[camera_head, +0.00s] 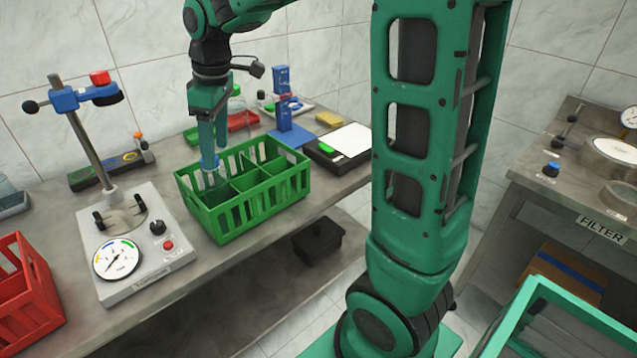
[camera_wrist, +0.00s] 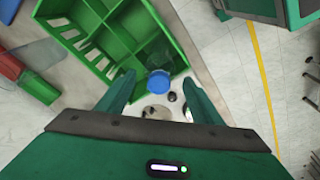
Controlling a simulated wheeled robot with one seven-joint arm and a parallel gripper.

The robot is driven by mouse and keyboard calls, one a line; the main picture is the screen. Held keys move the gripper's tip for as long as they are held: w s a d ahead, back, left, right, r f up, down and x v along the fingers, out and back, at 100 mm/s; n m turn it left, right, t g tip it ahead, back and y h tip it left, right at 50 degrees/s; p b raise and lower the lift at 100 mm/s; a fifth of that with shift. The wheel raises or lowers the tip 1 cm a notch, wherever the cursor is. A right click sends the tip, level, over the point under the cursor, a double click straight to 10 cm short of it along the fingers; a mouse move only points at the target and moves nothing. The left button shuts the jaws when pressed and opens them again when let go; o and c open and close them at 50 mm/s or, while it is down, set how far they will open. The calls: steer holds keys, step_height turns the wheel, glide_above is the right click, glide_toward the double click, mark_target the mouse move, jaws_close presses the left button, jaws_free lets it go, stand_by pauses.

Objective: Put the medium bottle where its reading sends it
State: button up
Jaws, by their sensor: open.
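A clear bottle with a blue cap (camera_wrist: 158,82) stands in a compartment of the green crate (camera_wrist: 107,12). In the head view the bottle (camera_head: 212,178) shows faintly through the near-left part of the green crate (camera_head: 245,213). It is the only bottle I can make out in the crate; its size is hard to judge. My gripper (camera_head: 213,150) is above that compartment, pointing down. In the wrist view my gripper (camera_wrist: 158,95) is open, with the blue cap between and slightly beyond its fingertips. The torque tester (camera_head: 135,245) has a dial with coloured arcs; its needle points lower left.
A red crate (camera_head: 30,300) stands at the bench's left end. A blue stand (camera_head: 284,105) and a dark device with a white sheet (camera_head: 345,142) are behind the green crate. A bench labelled FILTER (camera_head: 545,185) and a teal-rimmed bin (camera_head: 580,320) are at right.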

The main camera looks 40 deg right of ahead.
steer(key=s+d+f+m, duration=0.2)
steer(key=s+d+m, duration=0.3)
steer(key=s, duration=0.5)
steer(key=s+d+f+m+g, duration=0.1)
steer(key=s+d+m, duration=0.4)
steer(key=s, duration=0.5)
steer(key=s+d+f+m+h, duration=0.1)
steer(key=s+d+f+m, duration=0.2)
steer(key=s, duration=0.7)
steer(key=d+m, duration=0.2)
steer(key=d, duration=0.1)
steer(key=shift+f+m, duration=0.2)
steer(key=shift+m, duration=0.1)
steer(key=shift+w, duration=0.1)
steer(key=shift+w+f, duration=0.25)
steer(key=shift+w, duration=0.25)
